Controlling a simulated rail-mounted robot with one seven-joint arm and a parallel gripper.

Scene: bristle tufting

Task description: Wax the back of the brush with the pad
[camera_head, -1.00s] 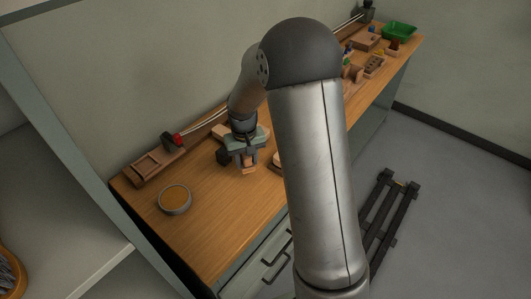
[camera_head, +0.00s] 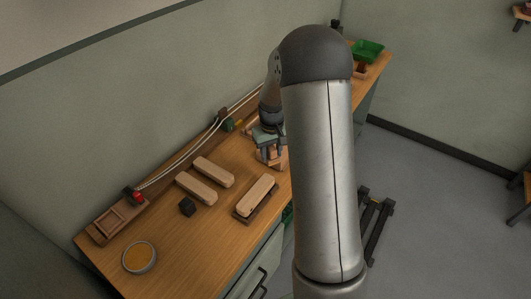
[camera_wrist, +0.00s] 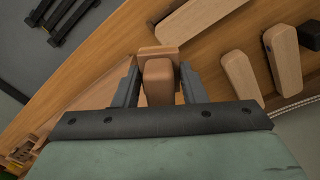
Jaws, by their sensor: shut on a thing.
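My gripper (camera_wrist: 158,88) is shut on a small wooden piece with rounded edges (camera_wrist: 158,72), which I take to be the pad. A wider wooden part shows just beyond it; the underside is hidden. In the head view my gripper (camera_head: 270,150) is over the bench, partly behind my arm. A pale wooden brush back (camera_head: 257,194) lies in a dark holder near the bench's front edge; it also shows at the top of the wrist view (camera_wrist: 205,18), apart from the pad. A round tin of amber wax (camera_head: 140,257) stands at the bench's left end.
Two more pale wooden blocks (camera_head: 196,189) (camera_head: 215,172) lie behind the holder, beside a black cube (camera_head: 187,207). A wooden tray (camera_head: 116,219) and a red part (camera_head: 136,196) are along the wall. A green bin (camera_head: 368,51) stands at the far end.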

